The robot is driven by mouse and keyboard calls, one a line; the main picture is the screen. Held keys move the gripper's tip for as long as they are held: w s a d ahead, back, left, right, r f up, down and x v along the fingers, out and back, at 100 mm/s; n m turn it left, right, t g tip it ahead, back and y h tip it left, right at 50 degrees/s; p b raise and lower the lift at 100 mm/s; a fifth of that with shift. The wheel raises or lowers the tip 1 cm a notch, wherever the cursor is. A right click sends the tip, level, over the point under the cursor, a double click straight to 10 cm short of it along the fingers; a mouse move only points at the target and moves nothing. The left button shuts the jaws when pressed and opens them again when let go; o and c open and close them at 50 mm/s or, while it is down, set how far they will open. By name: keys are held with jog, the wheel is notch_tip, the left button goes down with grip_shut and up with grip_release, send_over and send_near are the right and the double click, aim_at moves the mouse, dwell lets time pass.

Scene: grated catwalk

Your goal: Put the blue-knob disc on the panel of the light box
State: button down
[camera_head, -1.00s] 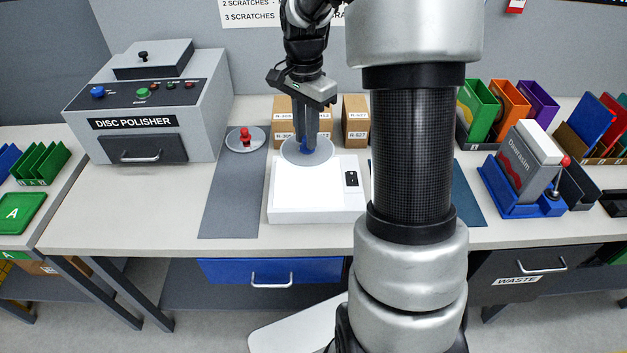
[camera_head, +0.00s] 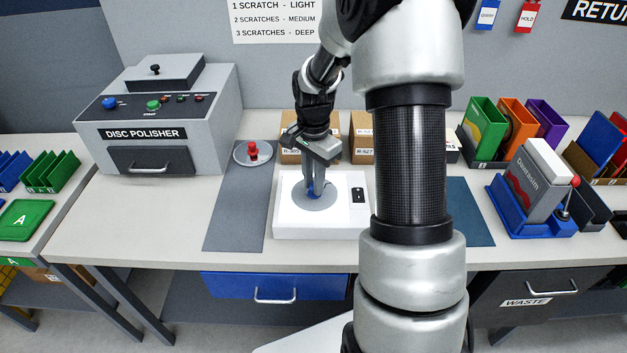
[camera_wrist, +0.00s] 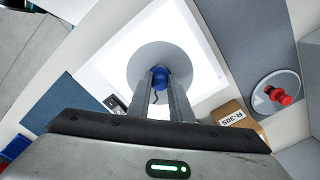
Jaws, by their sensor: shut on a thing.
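The light box (camera_head: 290,228) is a white box on the table with a bright top panel and a dark switch (camera_head: 358,195) at its right. The grey disc (camera_head: 300,203) with the blue knob (camera_head: 314,192) is over the panel and looks flat on it or just above; I cannot tell which. My gripper (camera_head: 313,188) points down and is shut on the blue knob. In the wrist view the fingers (camera_wrist: 160,92) close around the knob (camera_wrist: 160,76), and the disc (camera_wrist: 150,58) lies within the lit panel (camera_wrist: 105,68).
A red-knob disc (camera_head: 252,153) lies on the grey mat (camera_head: 237,210) to the left. Cardboard boxes (camera_head: 290,150) stand behind the light box. The disc polisher (camera_head: 165,130) is at far left; a blue mat (camera_head: 480,215) and a grey-and-blue device (camera_head: 530,190) are right.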

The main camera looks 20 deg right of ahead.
jog(key=c, duration=1.6)
grip_release()
jog(key=shift+f, duration=0.1)
